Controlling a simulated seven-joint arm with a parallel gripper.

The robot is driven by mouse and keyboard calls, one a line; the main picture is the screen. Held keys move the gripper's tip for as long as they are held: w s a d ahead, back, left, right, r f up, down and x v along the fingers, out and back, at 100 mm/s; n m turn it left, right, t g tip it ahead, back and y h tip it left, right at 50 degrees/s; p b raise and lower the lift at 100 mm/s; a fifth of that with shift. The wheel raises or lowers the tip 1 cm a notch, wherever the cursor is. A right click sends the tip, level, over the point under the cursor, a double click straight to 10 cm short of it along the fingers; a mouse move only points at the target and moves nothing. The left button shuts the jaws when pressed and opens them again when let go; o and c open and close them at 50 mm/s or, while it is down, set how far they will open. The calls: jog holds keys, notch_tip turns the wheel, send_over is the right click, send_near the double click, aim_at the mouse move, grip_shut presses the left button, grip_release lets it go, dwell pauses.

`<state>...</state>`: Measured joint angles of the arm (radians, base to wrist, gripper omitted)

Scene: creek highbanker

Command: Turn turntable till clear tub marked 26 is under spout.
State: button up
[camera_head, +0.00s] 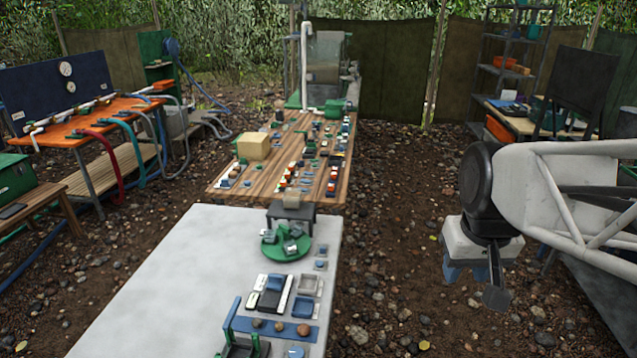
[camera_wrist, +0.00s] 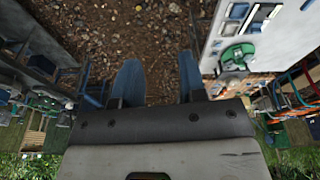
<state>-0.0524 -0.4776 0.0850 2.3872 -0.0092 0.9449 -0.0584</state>
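The green turntable (camera_head: 270,251) sits on the pale table, with a few small clear or grey tubs (camera_head: 290,246) on it. Their marks are too small to read, so I cannot tell which is 26. A dark stand (camera_head: 291,212) rises at the turntable's far edge; a spout cannot be made out clearly. The turntable also shows upside down in the wrist view (camera_wrist: 237,55). My gripper (camera_head: 495,292) hangs over the gravel, well right of the table. In the wrist view its two blue-grey fingers (camera_wrist: 160,82) are apart with nothing between them.
The pale table (camera_head: 160,290) has small trays and a blue strip (camera_head: 270,328) in front of the turntable. A wooden table (camera_head: 235,180) with many small items adjoins behind. Gravel (camera_head: 385,260) lies open between the table and my arm.

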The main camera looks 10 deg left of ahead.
jog(key=w+a+n, duration=0.1)
jog(key=w+a, duration=0.1)
jog(key=w, duration=0.3)
jog(key=w+a+r+n, duration=0.1)
jog(key=w+a, duration=0.1)
jog(key=w, duration=0.4)
jog(key=w+a+n, duration=0.1)
jog(key=w+a, duration=0.2)
jog(key=w, duration=0.2)
jog(key=n+g, duration=0.2)
jog(key=n, duration=0.6)
send_over(284, 226)
notch_tip(284, 226, down, 26)
jog(key=shift+d+f, duration=0.1)
jog(key=shift+f, duration=0.05)
jog(key=shift+s, duration=0.1)
jog(key=shift+f, duration=0.15)
jog(key=shift+f, duration=4.35)
